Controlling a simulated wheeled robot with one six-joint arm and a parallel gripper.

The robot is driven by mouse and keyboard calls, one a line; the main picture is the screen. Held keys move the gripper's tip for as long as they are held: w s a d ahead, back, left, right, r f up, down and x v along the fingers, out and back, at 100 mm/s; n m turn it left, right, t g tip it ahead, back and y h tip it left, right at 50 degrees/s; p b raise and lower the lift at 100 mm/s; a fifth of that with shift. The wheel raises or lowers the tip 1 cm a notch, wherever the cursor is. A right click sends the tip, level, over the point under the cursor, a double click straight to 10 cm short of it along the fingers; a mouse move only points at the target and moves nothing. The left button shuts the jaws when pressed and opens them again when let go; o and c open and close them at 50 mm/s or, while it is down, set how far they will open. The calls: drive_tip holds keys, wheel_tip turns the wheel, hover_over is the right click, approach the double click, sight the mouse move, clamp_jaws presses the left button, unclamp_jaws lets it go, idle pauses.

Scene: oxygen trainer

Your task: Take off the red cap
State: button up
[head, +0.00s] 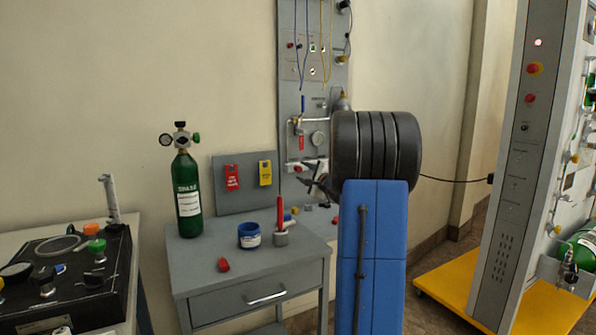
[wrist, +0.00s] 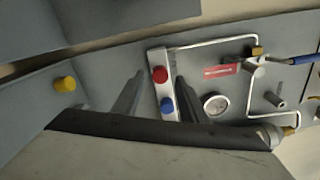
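A round red cap (wrist: 159,74) sits on a white block (wrist: 156,56) on the grey panel in the wrist view, with a blue cap (wrist: 167,105) beside it on the same block. My gripper (wrist: 160,78) is open; its two dark fingers appear on either side of the red cap, with a gap on each side. The depth between fingertips and cap cannot be told. In the head view my gripper (head: 310,184) is near the lower part of the wall panel (head: 288,95), and my arm hides part of that panel.
A pressure gauge (wrist: 215,104), bent pipes and a red label (wrist: 221,71) are close to the right finger. A yellow knob (wrist: 65,84) is at left. The grey table (head: 195,262) holds a green cylinder (head: 188,200), a blue-banded pot (head: 249,235) and a small red piece (head: 223,265).

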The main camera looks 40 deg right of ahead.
sight(298, 169)
drive_tip(key=m, duration=0.3)
idle(0.4)
drive_tip(key=shift+m, duration=1.7)
drive_tip(key=shift+m, duration=0.6)
drive_tip(key=shift+w, duration=0.1)
drive_tip(key=shift+x, duration=1.1)
